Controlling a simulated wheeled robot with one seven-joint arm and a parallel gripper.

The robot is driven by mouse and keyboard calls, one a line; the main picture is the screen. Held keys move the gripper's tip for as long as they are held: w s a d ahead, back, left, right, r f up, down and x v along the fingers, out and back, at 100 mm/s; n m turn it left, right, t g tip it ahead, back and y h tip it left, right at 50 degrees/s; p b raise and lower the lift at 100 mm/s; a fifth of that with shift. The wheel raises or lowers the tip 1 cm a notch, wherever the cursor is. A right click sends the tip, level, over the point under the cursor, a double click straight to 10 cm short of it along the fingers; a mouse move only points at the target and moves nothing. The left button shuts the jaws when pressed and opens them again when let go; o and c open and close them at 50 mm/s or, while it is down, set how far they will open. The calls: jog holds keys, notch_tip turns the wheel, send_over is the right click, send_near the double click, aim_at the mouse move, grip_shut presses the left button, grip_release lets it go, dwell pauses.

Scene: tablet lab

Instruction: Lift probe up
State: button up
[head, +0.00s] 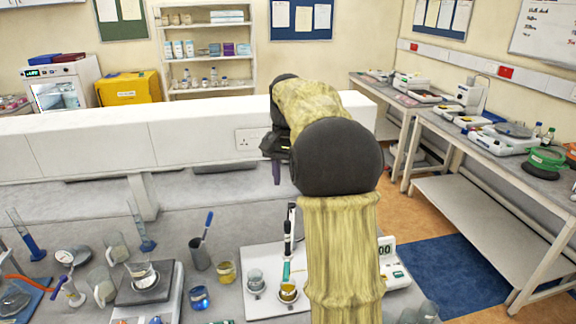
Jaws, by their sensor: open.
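The probe (288,238) is a slim upright stick, dark at the top and teal lower down. It stands over a white board (262,300) on the bench, with its lower end at a small glass of amber liquid (288,291). My gripper (277,172) is beyond and above the probe, near the white partition, apart from it. It is small in the picture, with a purple finger pointing down, and it is open with nothing visible in it. My yellow arm hides part of the bench just right of the probe.
A clear beaker (255,281) stands left of the amber glass. A meter with a display (389,256) is partly hidden right of my arm. A dark cup with a blue pen (200,257), blue (200,298) and yellow (226,272) beakers and a balance (145,290) stand left.

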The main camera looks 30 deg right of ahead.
notch_tip(320, 180, up, 4)
jog(key=shift+f, duration=0.1)
dwell(0.5)
jog(key=s+a+f+n+t, duration=0.1)
jog(key=s+a+f+n, duration=0.3)
jog(key=s+a+f, duration=0.3)
jog(key=s+a+f+n+t+b, duration=0.1)
jog(key=s+a+f+n, duration=0.3)
jog(key=f, duration=1.2)
jog(key=s+a, duration=0.4)
jog(key=s, duration=0.3)
jog(key=shift+s+a+f+n+t+b, duration=0.2)
jog(key=shift+s+f+n+t+b, duration=0.1)
jog(key=shift+s+n, duration=0.1)
jog(key=shift+w, duration=0.1)
